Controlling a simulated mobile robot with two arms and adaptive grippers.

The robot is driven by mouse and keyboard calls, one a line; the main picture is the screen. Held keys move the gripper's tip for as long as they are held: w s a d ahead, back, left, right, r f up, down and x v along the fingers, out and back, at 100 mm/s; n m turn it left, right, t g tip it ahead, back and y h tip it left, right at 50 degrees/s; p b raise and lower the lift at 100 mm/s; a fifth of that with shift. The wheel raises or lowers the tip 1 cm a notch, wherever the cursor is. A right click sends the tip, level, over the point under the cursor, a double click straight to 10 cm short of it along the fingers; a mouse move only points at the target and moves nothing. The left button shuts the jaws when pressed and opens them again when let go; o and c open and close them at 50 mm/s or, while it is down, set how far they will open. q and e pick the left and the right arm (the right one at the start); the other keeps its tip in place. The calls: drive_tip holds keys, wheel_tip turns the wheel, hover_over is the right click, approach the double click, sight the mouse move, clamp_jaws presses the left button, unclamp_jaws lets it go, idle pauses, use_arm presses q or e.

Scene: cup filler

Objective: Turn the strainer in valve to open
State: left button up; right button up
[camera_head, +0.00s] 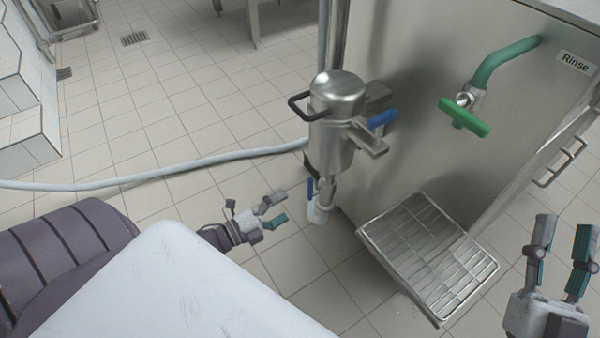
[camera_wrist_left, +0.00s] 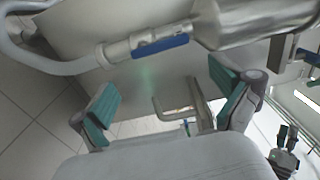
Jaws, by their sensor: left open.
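The strainer (camera_head: 336,125) is a metal cylinder mounted on the side of a steel cabinet; its lower end also shows in the left wrist view (camera_wrist_left: 262,18). A small valve with a blue lever (camera_head: 310,189) sits below it at the hose end. In the left wrist view the blue lever (camera_wrist_left: 160,48) lies along the metal fitting, roughly in line with the hose. A second blue lever (camera_head: 382,118) is on the strainer's right side. My left gripper (camera_head: 277,208) is open and empty, left of the lower valve and apart from it. My right gripper (camera_head: 564,228) is open and empty at the lower right.
A grey hose (camera_head: 160,179) runs across the floor to the lower valve. A drip tray with a wire grid (camera_head: 372,232) projects from the cabinet (camera_head: 420,60). A green tap (camera_head: 465,116) labelled Rinse is at the upper right. Tiled floor is open at the left.

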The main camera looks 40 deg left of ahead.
use_arm(q)
drive_tip(key=shift+v, duration=1.45)
